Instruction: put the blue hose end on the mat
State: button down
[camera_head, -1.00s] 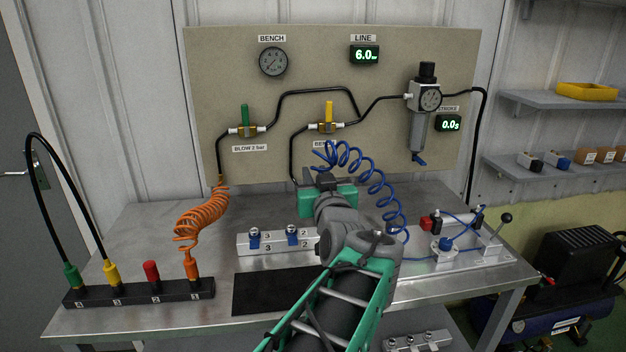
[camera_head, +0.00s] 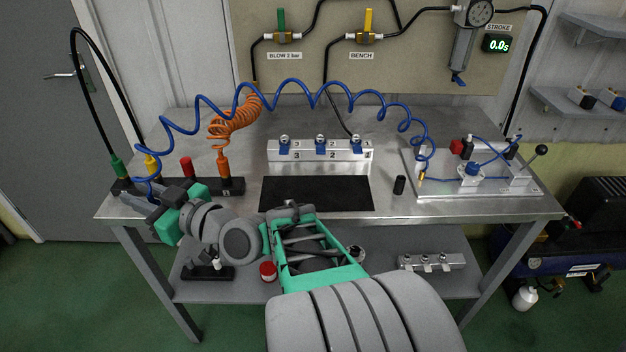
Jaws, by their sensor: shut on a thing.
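The blue coiled hose (camera_head: 290,82) stretches in a high arc from the metal plate at the right to my gripper (camera_head: 150,201) at the left. My gripper is at the left front of the bench, in front of the black socket block, shut on the blue hose end. The hose end itself is mostly hidden by the fingers. The black mat (camera_head: 318,194) lies flat and bare at the bench's front middle, to the right of my gripper.
The black socket block (camera_head: 234,186) carries green, yellow, red and orange plugs close behind my gripper. A metal manifold (camera_head: 320,158) stands behind the mat. A small black cylinder (camera_head: 399,185) stands right of the mat. The valve plate (camera_head: 487,188) is at the right.

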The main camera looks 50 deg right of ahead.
aim_at(316, 192)
jog(key=k, duration=1.1)
jog(key=u, duration=0.75)
jog(key=i, duration=1)
jog(key=z, duration=0.25)
